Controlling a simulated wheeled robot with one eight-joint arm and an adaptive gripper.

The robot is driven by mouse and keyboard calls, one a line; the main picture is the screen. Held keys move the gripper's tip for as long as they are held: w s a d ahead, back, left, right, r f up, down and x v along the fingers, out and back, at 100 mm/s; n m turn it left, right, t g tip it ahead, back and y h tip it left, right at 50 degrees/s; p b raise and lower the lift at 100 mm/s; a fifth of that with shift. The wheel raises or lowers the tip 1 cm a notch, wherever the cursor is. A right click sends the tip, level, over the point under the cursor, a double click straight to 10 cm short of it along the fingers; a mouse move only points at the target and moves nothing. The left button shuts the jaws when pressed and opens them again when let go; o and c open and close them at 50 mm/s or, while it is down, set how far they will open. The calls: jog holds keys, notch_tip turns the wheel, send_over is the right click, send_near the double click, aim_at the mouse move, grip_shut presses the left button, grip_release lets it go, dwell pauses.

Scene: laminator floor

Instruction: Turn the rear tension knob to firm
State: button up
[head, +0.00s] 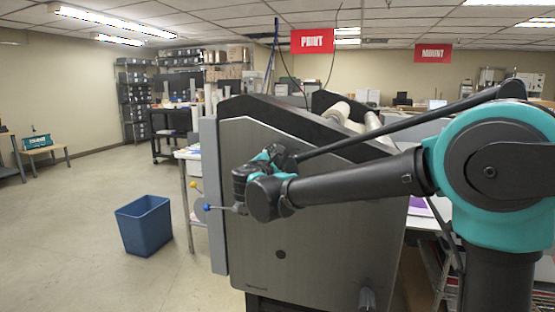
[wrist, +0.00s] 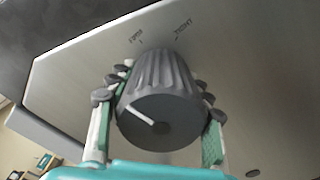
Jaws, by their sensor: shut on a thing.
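The rear tension knob (wrist: 160,80) is a dark grey fluted cylinder on the laminator's grey side panel (wrist: 85,75), in the wrist view. A white pointer line on its face runs from near the centre toward the upper left. Two small printed labels (wrist: 158,33) stand on the panel beyond it, tilted and hard to read. My gripper (wrist: 157,97) is shut on the knob, with one green-padded finger on each side. In the head view the knob and fingertips are hidden by my wrist, which is against the side panel (head: 330,235) of the laminator.
Another knob-like part (head: 367,299) sits low on the panel. A blue bin (head: 145,226) stands on the floor at left, with open floor around it.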

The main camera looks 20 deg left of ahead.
jog(key=shift+m, duration=0.5)
jog(key=o, duration=1.2)
jog(key=shift+c, duration=0.2)
jog(key=s, duration=1.2)
